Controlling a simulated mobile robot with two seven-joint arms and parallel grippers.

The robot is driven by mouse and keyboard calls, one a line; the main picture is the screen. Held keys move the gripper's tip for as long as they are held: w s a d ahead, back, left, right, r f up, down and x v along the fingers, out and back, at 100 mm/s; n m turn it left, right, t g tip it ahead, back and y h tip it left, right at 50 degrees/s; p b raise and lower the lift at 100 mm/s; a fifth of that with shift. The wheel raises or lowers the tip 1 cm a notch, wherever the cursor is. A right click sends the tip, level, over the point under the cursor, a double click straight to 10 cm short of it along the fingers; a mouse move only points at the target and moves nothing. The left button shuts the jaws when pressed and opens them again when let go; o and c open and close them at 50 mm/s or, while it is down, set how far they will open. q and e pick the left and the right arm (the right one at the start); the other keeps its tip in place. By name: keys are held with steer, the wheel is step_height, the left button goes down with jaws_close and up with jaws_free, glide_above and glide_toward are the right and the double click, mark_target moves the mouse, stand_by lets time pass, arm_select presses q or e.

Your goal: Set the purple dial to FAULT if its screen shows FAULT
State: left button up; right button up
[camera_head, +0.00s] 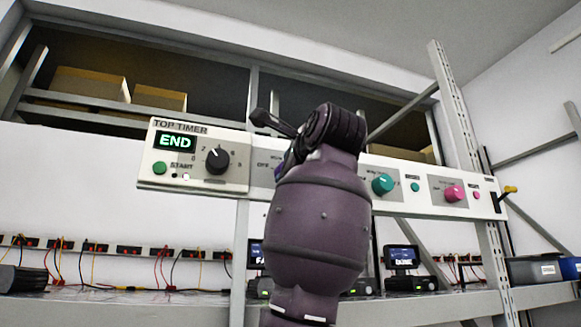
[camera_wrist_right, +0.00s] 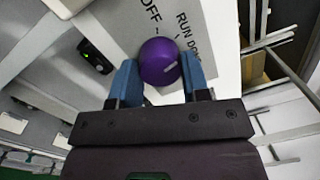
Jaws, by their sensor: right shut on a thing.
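The purple dial (camera_wrist_right: 159,62) sits on the pale panel in the right wrist view, with a small white mark toward its lower right. My right gripper (camera_wrist_right: 159,75) has its blue fingers on either side of the dial and is shut on it. The labels OFF, RUN and part of DONE show beside the dial; other labels are hidden. In the head view my right arm covers most of that part of the panel (camera_head: 330,170). A small screen (camera_head: 257,254) left of the arm starts with "FA"; the rest is hidden. My left gripper is not in view.
A TOP TIMER box (camera_head: 195,155) reading END has a black knob (camera_head: 217,160) and a green START button (camera_head: 159,168). A teal dial (camera_head: 383,184) and a pink dial (camera_head: 454,193) lie to the right. Another small screen (camera_head: 403,256) stands on the shelf below.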

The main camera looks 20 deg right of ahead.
steer(key=shift+f+m, duration=0.1)
steer(key=shift+m, duration=1)
steer(key=o, duration=0.9)
steer(key=shift+s, duration=0.1)
steer(key=s, duration=0.3)
steer(key=s+b, duration=0.1)
steer(key=s, duration=0.3)
steer(key=s+b, duration=0.1)
steer(key=s, duration=0.2)
steer(key=shift+s+d+f, duration=0.3)
steer(key=shift+s+d, duration=0.05)
steer(key=shift+d, duration=0.05)
